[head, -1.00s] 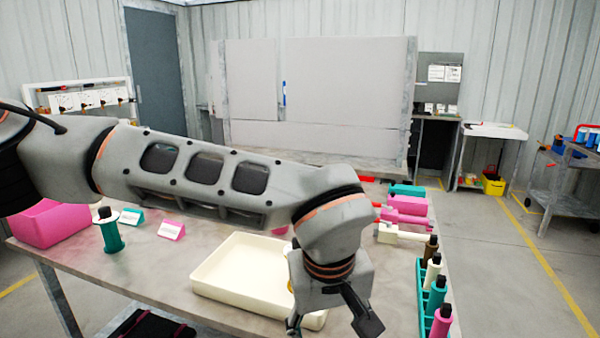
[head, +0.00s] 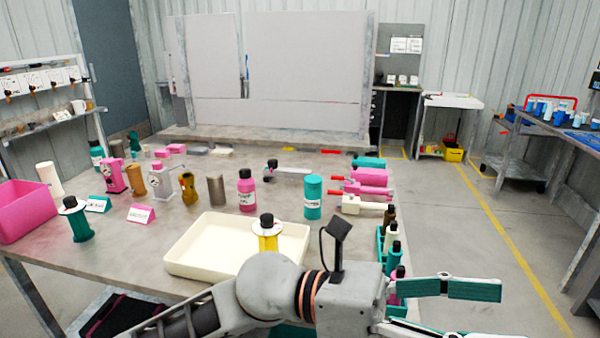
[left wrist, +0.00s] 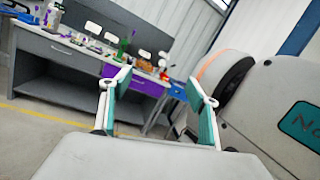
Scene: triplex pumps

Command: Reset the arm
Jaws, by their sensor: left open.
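My left arm crosses the bottom of the head view from the lower left. Its gripper (head: 492,312) points right, past the right end of the table (head: 110,262). The gripper is open, with two teal-padded fingers spread apart and nothing between them. The left wrist view shows the same open fingers (left wrist: 160,88) with an empty gap. A cream tray (head: 200,250) sits on the table behind my arm. A yellow plunger part (head: 268,242) with a white flange and black cap stands in the tray. My right gripper is not in view.
A teal rack (head: 381,246) of capped plungers stands at the table's right edge, close behind my wrist. Several bottles, a pink bin (head: 25,212) and pink pump parts (head: 368,178) occupy the table. Open floor with a yellow line lies to the right.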

